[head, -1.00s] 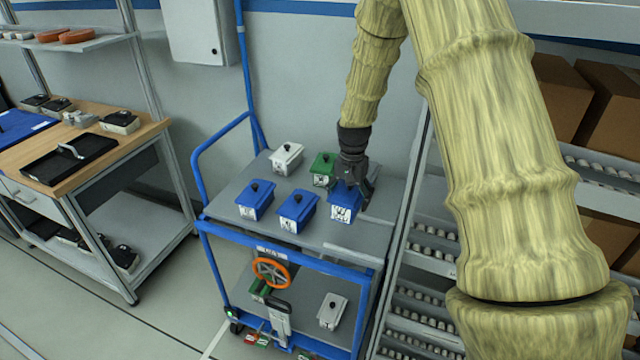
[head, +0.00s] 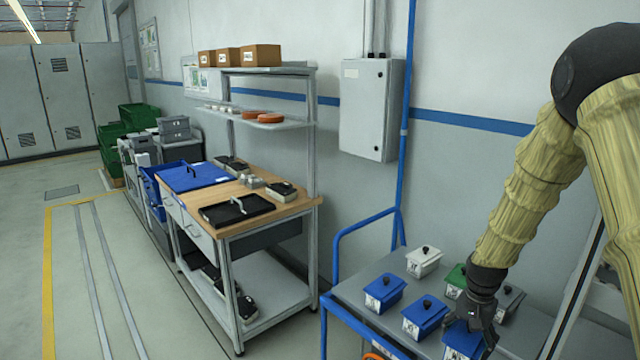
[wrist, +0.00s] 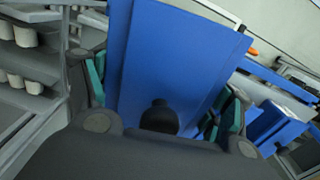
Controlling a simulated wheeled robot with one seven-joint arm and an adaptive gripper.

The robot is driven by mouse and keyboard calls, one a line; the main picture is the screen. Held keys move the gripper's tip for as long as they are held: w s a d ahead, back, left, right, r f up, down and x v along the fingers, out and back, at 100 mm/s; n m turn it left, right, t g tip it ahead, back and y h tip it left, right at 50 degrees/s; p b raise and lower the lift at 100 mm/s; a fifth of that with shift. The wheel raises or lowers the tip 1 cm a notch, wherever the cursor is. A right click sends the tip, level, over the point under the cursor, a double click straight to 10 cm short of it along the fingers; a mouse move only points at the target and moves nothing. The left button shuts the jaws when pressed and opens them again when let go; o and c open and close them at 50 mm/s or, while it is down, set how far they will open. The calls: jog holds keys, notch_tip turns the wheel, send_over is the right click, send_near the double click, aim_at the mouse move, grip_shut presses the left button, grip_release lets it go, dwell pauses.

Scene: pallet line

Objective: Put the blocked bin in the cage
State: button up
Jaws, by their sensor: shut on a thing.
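My gripper (head: 482,322) is shut on a blue bin (head: 463,342) with a black knob on its lid, at the front right of the trolley top. In the wrist view the blue bin (wrist: 165,60) fills the space between the green-padded fingers, with its knob close to the palm. I cannot tell if it is clear of the trolley top. Two other blue bins (head: 384,291) (head: 424,316) stand to its left. A white bin (head: 423,262), a green bin (head: 456,279) and a grey bin (head: 509,300) stand behind. I cannot make out a cage.
The blue-railed trolley (head: 352,298) stands beside a wooden-topped workbench (head: 285,208) holding a black tray (head: 235,211). A grey wall cabinet (head: 371,108) hangs behind. Green crates (head: 135,117) stand far left. The floor aisle (head: 95,285) at left is clear.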

jog(key=s+a+f+n, duration=0.3)
jog(key=s+a+f, duration=0.1)
jog(key=a, duration=0.6)
jog(key=s+a+f+n+b, duration=0.1)
jog(key=s+a+f+n, duration=0.2)
jog(key=a, duration=0.7)
jog(key=s+a+f+n, duration=0.3)
jog(key=s+a+f, duration=0.1)
jog(key=a, duration=0.6)
jog(key=d, duration=1)
jog(key=shift+d, duration=0.35)
